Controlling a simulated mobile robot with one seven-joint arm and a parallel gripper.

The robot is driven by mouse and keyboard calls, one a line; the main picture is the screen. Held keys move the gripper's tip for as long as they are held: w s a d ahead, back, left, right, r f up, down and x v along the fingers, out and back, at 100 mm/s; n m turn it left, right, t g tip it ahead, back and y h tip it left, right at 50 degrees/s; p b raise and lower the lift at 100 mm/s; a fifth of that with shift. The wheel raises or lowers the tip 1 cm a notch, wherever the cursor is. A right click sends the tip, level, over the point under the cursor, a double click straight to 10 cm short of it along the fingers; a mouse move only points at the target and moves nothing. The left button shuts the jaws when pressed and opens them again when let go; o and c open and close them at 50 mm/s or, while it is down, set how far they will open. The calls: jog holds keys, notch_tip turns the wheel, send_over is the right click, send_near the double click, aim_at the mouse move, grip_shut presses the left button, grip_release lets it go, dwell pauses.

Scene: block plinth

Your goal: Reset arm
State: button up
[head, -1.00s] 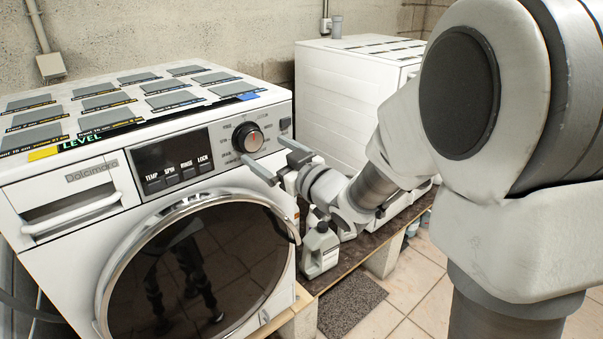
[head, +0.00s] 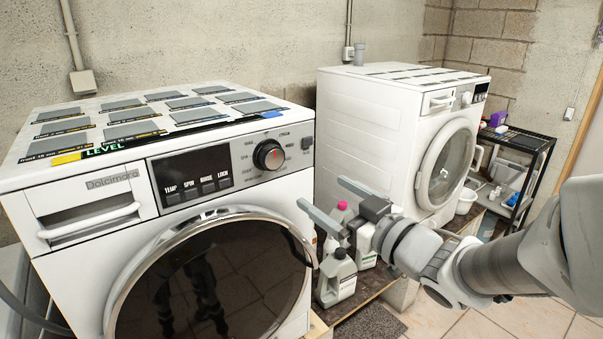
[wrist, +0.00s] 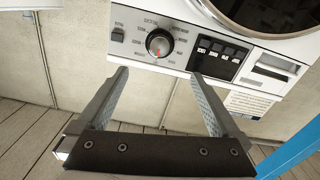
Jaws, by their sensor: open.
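My gripper (head: 328,208) is open and empty in the head view, in front of the right part of the near washing machine (head: 240,178). Its two fingers point left, level with the top of the round door and apart from the machine. In the wrist view, my gripper (wrist: 160,95) shows both fingers spread wide with nothing between them. The machine's control dial (wrist: 159,43) and panel appear beyond the fingertips, upside down. My arm reaches in from the right of the head view.
Bottles, including a grey one (head: 337,279), stand on a low wooden plinth (head: 362,297) below my gripper. A second white washer (head: 350,130) stands behind. A black shelf rack (head: 530,150) is at the far right. Tiled floor (head: 520,320) is open at lower right.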

jog(key=s+d+r+m+g+h+p, duration=0.2)
jog(key=s+d+m+h+p, duration=0.15)
jog(key=d+m+h, duration=0.55)
jog(key=s+a+f+g+p, duration=0.1)
jog(key=s+g, duration=0.2)
jog(key=s, duration=0.4)
jog(key=s+a+f+g+h+p, duration=0.1)
jog(key=s+g, duration=0.3)
jog(key=s, duration=0.4)
jog(key=shift+s+p, duration=0.3)
jog(key=shift+p, duration=0.15)
